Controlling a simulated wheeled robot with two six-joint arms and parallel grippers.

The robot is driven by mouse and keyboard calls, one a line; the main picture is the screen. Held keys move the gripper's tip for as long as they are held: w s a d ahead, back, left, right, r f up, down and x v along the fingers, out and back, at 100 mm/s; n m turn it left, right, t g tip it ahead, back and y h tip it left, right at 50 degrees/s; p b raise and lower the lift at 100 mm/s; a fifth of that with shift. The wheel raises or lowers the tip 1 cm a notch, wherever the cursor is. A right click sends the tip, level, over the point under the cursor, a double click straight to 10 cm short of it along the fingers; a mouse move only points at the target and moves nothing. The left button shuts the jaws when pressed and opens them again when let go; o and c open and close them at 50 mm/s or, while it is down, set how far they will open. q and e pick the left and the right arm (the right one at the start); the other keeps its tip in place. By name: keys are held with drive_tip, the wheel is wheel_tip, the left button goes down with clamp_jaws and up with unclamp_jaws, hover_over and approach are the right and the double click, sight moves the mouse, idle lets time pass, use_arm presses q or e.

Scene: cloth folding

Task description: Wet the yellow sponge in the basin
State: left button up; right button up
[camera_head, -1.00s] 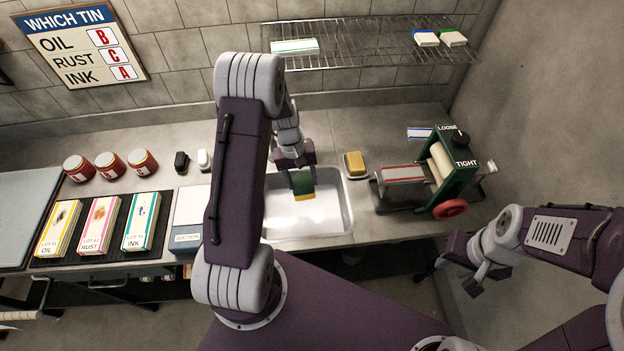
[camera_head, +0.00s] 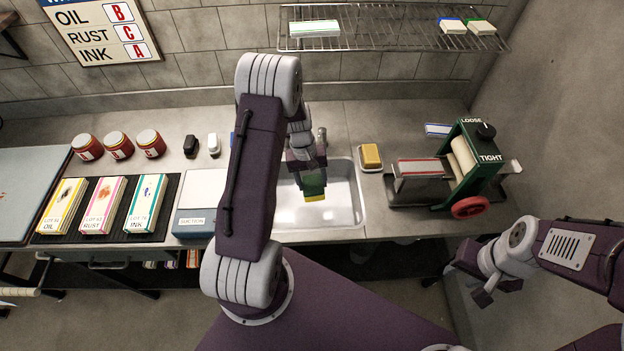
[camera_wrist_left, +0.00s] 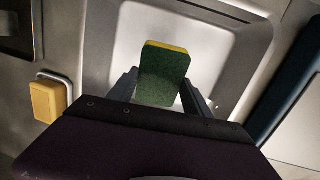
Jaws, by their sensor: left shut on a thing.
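The sponge (camera_head: 314,187) is a block with a green face and a yellow layer. My left gripper (camera_head: 308,172) is shut on it and holds it over the metal basin (camera_head: 343,213) in the head view. In the left wrist view the sponge (camera_wrist_left: 163,75) stands between the two fingers, green face toward the camera, with the basin (camera_wrist_left: 215,50) behind it. I cannot tell whether the sponge touches the basin floor or any water. My right gripper (camera_head: 483,293) hangs at the lower right, away from the counter; its opening is unclear.
A yellow block (camera_head: 371,157) on a white dish stands right of the basin. Further right is a green roller press (camera_head: 468,165). A wire shelf (camera_head: 385,35) hangs above.

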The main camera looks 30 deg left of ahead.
sight(312, 184)
use_arm(q)
wheel_tip(312, 184, down, 5)
drive_tip(key=b, duration=0.3)
drive_tip(key=shift+f, duration=0.1)
idle(0.3)
wheel_tip(312, 184, up, 10)
drive_tip(key=p, duration=0.8)
drive_tip(key=shift+r+p, duration=0.2)
drive_tip(key=shift+p, duration=0.15)
idle(1.6)
wheel_tip(312, 184, up, 4)
drive_tip(key=p, duration=0.3)
drive_tip(key=shift+f, duration=0.1)
idle(0.3)
